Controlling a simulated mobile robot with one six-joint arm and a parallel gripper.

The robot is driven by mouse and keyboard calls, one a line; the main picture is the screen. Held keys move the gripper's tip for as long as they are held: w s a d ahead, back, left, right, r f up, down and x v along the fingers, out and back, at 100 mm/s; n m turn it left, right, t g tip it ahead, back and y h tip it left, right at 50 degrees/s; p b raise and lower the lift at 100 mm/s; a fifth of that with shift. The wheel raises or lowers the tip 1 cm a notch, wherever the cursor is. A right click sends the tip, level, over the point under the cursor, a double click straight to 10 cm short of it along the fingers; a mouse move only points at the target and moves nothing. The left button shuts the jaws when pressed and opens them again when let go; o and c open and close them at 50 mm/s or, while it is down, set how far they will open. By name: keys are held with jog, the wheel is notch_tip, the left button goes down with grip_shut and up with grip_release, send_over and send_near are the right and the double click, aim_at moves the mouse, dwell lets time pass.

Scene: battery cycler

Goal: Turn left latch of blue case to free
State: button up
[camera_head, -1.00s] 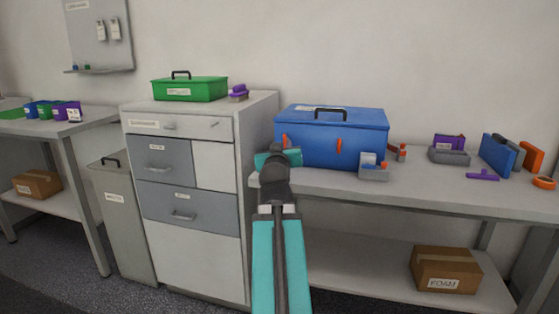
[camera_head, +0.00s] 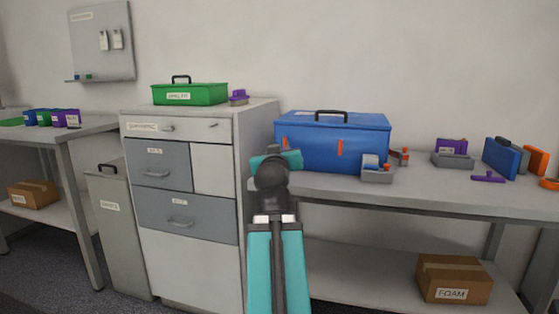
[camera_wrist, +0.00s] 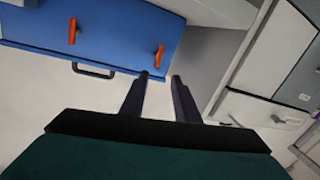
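The blue case (camera_head: 335,135) stands on the workbench with its handle up. Its left orange latch (camera_head: 284,141) shows just above my arm's end, and its right orange latch (camera_head: 340,148) is in clear view. In the wrist view the picture is turned over: the case (camera_wrist: 120,35) is at the upper left, the left latch (camera_wrist: 159,55) is nearer my gripper (camera_wrist: 160,76), and the right latch (camera_wrist: 72,31) is farther left. Both latches lie roughly along the picture's vertical. My gripper's two fingers are apart with nothing between them. In the head view my arm hides them.
A drawer cabinet (camera_head: 215,205) stands left of the workbench (camera_head: 420,197), with a green case (camera_head: 190,94) on top. A small grey holder (camera_head: 377,174) sits before the blue case's right part. Other small items lie farther right. A cardboard box (camera_head: 455,278) is on the lower shelf.

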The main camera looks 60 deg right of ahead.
jog(key=shift+s+a+b, duration=0.25)
jog(key=shift+a+b, duration=0.25)
jog(key=shift+b, duration=0.15)
